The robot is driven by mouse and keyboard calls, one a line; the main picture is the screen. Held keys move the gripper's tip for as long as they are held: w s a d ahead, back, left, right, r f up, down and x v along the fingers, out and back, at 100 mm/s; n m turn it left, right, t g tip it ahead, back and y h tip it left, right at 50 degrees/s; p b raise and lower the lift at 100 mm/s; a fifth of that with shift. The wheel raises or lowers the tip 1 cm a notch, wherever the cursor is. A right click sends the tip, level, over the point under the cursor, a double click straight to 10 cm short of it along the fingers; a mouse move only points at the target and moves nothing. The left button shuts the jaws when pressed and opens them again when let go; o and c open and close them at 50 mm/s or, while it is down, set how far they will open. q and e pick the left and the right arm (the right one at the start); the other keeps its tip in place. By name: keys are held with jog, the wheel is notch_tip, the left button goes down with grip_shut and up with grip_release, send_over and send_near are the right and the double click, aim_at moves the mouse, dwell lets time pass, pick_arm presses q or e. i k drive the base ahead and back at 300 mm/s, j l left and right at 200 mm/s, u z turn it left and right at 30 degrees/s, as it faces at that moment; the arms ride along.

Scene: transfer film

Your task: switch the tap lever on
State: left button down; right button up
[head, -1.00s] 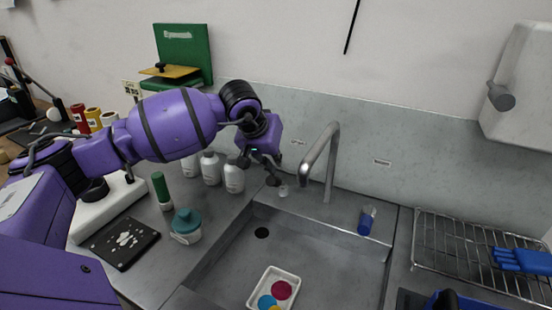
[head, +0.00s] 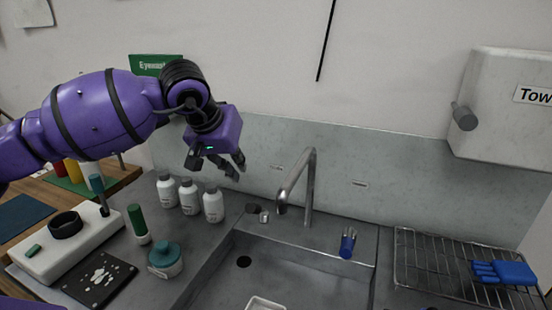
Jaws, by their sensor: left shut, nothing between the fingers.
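The curved metal tap (head: 309,185) stands at the back of the sink, its spout bending forward and left. Left of its base is a small fitting with a dark knob (head: 252,208) and a pale cap (head: 264,217); it looks like the tap lever, but its on or off position is unclear. My left gripper (head: 237,171) is shut and empty, above and slightly left of this fitting, apart from it in the picture. No water shows at the spout. My right gripper is not in view.
White bottles (head: 189,196) stand left of the fitting, with a green-capped tube (head: 138,222) and teal-lidded jar (head: 165,260) nearer. A wire rack (head: 420,262) with a blue glove (head: 503,271) is farther right.

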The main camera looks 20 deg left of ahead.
aim_at(346, 250)
jog(key=k, duration=1)
